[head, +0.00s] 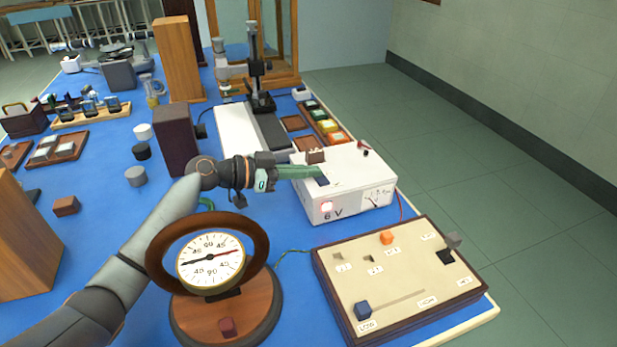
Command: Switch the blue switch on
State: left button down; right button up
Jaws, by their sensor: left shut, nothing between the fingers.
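A white power box (350,170) marked "6 V" stands on the blue table right of centre, with a small meter on its front and a pale pinkish lamp (327,206). A small dark blue switch (323,182) sits on its top near the front left edge; its position is hard to tell. My left gripper (318,172) comes in from the left with its green fingers shut and empty. The fingertips are over the box top, right at the switch and partly covering it; I cannot tell whether they touch it. My right gripper is not in view.
A round dial meter (210,261) stands in front of my left arm. A cream panel (385,275) with a blue slider knob (363,310) and an orange knob (386,237) lies at the front right. A dark block (176,140) stands behind my forearm. Open floor lies to the right.

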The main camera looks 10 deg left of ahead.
pick_arm(q)
jog(key=b+v, duration=0.1)
jog(key=v, duration=1.1)
jog(key=shift+s+a, duration=0.2)
